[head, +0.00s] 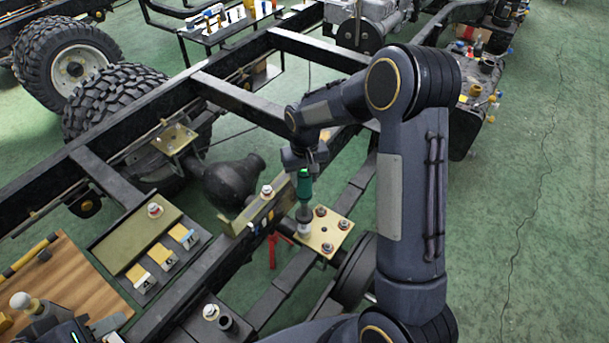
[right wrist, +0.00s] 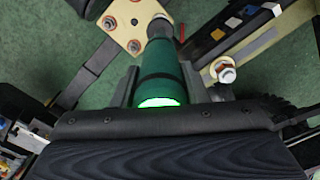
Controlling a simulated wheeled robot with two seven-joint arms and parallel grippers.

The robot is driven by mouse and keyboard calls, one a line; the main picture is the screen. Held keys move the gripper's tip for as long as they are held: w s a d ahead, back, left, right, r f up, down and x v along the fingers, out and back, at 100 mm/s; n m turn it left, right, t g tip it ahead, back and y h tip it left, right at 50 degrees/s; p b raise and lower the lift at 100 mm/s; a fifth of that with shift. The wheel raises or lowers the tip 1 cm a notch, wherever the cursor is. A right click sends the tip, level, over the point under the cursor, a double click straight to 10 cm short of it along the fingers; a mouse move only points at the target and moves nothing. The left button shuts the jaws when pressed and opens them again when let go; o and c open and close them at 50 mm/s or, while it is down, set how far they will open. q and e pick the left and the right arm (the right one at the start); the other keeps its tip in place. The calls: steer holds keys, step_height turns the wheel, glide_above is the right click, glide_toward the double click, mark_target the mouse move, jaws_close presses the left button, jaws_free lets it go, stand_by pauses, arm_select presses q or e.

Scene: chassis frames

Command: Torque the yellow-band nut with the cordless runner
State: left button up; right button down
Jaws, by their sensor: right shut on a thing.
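The green cordless runner (head: 304,186) is held upright in my right gripper (head: 304,167), which is shut on its body. It also shows in the right wrist view (right wrist: 160,70), with a lit green ring at its near end. The runner's nose (head: 304,213) points down at one corner of a cream plate (head: 316,242) on the chassis. Several reddish-brown nuts (head: 343,224) sit at the plate's other corners. The fastener under the nose is hidden, and I cannot make out a yellow band. My left gripper (head: 106,329) is partly cut off at the lower left; its opening is unclear.
Dark chassis rails (head: 235,100) cross the scene. A white-topped stud with a red ring (head: 267,191) stands on a bracket beside the runner. A tray with yellow blocks (head: 160,255) and a wooden board (head: 75,285) are at left. Green floor is free at right.

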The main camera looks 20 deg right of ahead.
steer(key=shift+f+b, duration=0.5)
steer(key=shift+f, duration=0.1)
stand_by(2.1)
steer(key=shift+r, duration=0.2)
stand_by(0.5)
steer(key=shift+r+p, duration=1.1)
steer(key=shift+r, duration=0.4)
steer(key=shift+r+p, duration=1.8)
steer(key=shift+r, duration=0.7)
